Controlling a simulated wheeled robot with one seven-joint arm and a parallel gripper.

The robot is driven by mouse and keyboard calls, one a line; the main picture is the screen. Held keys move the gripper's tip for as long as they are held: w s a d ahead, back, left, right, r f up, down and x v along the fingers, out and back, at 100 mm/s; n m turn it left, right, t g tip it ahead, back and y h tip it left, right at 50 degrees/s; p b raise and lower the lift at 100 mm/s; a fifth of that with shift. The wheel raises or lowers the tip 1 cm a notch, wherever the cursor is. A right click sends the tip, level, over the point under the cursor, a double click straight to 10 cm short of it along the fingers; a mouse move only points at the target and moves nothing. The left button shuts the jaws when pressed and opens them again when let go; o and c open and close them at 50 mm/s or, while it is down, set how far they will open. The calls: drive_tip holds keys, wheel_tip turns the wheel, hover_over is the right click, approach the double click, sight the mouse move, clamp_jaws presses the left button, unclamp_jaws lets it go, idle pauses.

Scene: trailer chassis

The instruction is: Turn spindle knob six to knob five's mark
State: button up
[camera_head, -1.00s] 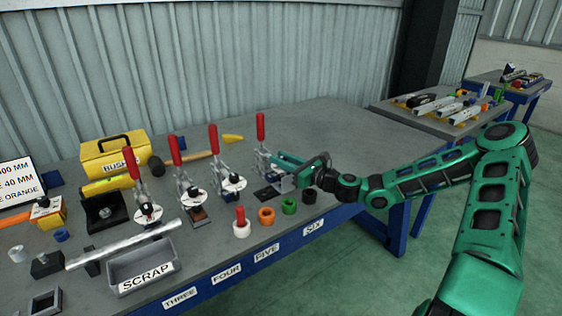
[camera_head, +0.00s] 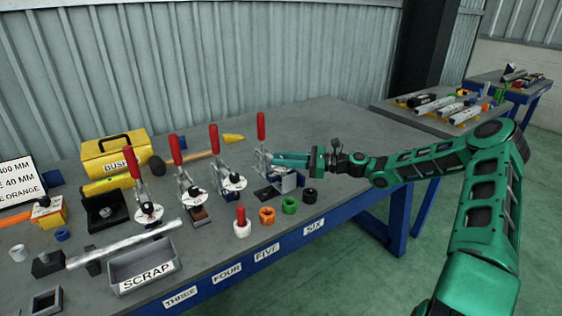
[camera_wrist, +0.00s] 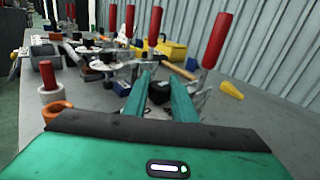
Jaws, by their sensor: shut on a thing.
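Station six is the rightmost red-handled clamp (camera_head: 261,126), above the SIX label (camera_head: 314,226). My gripper (camera_head: 272,158) reaches it from the right, green fingers level. In the wrist view a dark knob (camera_wrist: 160,92), which looks like spindle knob six, sits between the two fingers, and they are shut on it. Its mark and dial are hidden by the fingers. Knob five (camera_head: 232,178) is a black knob on a white disc at the clamp to the left, above the FIVE label (camera_head: 266,252). Its exact mark is too small to read.
Two more clamps with white discs (camera_head: 148,213) stand further left. Loose collars, orange (camera_head: 267,215), green (camera_head: 289,205) and black (camera_head: 310,195), lie along the front edge. A grey SCRAP bin (camera_head: 145,268) is front left. The table's right back is clear.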

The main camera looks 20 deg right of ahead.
drive_tip(key=shift+w+d, duration=0.15)
drive_tip(key=shift+d, duration=0.05)
drive_tip(key=o, duration=1)
drive_tip(key=shift+f, duration=0.1)
drive_tip(key=shift+o, duration=0.2)
drive_tip(key=shift+a, duration=0.1)
drive_tip(key=v, duration=1)
drive_tip(key=shift+d, duration=0.35)
drive_tip(key=shift+s, duration=0.2)
